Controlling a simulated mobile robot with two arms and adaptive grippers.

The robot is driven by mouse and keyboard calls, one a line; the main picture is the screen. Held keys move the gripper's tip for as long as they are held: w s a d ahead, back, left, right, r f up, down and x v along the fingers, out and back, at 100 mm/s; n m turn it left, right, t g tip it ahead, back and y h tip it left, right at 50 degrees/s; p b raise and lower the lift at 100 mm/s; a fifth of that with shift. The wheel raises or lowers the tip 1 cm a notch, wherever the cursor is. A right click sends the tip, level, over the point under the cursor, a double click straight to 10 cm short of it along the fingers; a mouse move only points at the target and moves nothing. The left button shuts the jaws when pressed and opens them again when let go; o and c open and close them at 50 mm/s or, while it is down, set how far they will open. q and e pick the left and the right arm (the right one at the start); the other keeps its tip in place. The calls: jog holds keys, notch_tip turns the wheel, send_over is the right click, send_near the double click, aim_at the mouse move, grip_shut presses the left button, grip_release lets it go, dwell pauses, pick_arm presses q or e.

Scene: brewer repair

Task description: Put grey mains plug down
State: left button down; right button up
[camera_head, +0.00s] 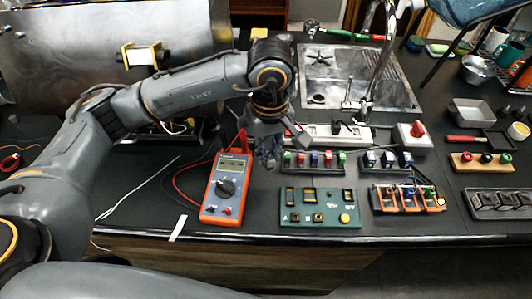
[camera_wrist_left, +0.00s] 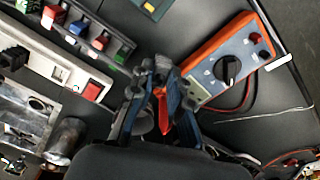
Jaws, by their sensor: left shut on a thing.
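My left gripper (camera_head: 270,158) hangs over the black bench, just right of the orange multimeter's top. In the left wrist view its fingers (camera_wrist_left: 160,75) are closed together on a small grey piece, which I take to be the grey mains plug; the fingers hide most of it. A red pointed piece (camera_wrist_left: 163,110) shows between the finger links, and I cannot tell whether it is held or lies behind. The white power strip (camera_head: 322,137) lies right of the gripper; it also shows in the left wrist view (camera_wrist_left: 50,70). My right gripper is not in view.
The multimeter (camera_head: 228,188) with a red lead lies left of the gripper. A rack of coloured blocks (camera_head: 313,168) and a green board (camera_head: 330,217) are to the right. A sink (camera_head: 350,65) is behind. Bare bench (camera_head: 150,190) lies left of the multimeter.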

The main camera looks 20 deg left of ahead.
pick_arm(q)
jog(key=shift+w+a+f, duration=0.25)
jog(key=shift+w+f, duration=0.25)
jog(key=shift+f, duration=0.2)
jog(key=shift+w+a+f, duration=0.15)
jog(key=shift+w+f, duration=0.1)
notch_tip(320, 180, down, 3)
jog(key=p, duration=0.2)
jog(key=shift+w+a+p, duration=0.1)
jog(key=shift+a+p, duration=0.05)
jog(key=shift+p, duration=0.15)
jog(key=shift+f, duration=0.25)
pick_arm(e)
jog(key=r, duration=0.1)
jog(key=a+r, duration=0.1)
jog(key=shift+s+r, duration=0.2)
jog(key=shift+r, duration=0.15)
pick_arm(q)
jog(key=shift+f, duration=0.1)
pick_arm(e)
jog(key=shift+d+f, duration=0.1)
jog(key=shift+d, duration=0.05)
pick_arm(q)
jog(key=shift+f+b, duration=0.15)
jog(key=shift+b, duration=0.2)
jog(key=c, duration=1.3)
grip_release()
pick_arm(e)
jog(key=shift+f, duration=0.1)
